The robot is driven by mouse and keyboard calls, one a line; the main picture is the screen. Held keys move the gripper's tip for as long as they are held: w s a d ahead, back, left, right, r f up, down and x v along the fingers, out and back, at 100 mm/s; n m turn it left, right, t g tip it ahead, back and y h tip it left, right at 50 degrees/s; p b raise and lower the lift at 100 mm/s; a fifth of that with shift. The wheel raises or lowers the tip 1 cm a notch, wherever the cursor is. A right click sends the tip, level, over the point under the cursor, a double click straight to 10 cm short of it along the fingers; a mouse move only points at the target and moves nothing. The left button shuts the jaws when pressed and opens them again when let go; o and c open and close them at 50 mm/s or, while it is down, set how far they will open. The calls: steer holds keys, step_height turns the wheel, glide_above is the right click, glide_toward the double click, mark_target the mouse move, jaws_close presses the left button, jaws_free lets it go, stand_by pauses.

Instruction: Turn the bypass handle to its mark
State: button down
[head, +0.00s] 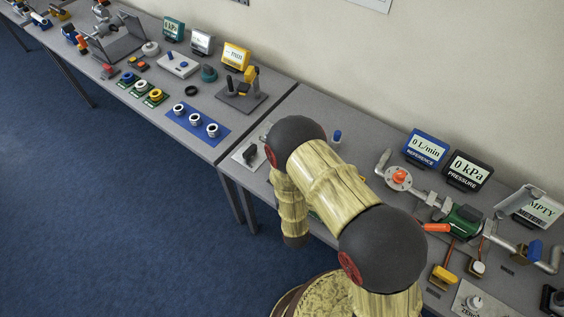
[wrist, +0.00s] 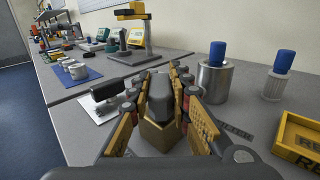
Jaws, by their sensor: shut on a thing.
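In the wrist view my gripper (wrist: 164,88) is shut on a grey-and-tan piece (wrist: 162,95). Its rounded grey upper part stands between the fingers, with a tan block below. Whether it is fixed to the table cannot be told. I read no bypass label or mark. A black handle (wrist: 105,92) on a pale plate stands just left of my gripper; the plate (head: 248,155) also shows in the head view. In the head view my arm hides the gripper and held piece.
A metal canister with a blue top (wrist: 215,75), a clear filter (wrist: 276,82) and a yellow tray (wrist: 298,140) stand right of my gripper. Behind are a blue mat (head: 196,124) with white rings and several displays. Pipework and a pressure display (head: 467,171) fill the right table.

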stand_by(0.3)
steer(key=c, duration=1.7)
jaws_free()
steer(key=shift+o, duration=0.3)
steer(key=s, duration=0.4)
steer(key=s+d, duration=0.1)
steer(key=s, duration=0.6)
steer(key=shift+s+d, duration=0.3)
steer(key=shift+s, duration=0.1)
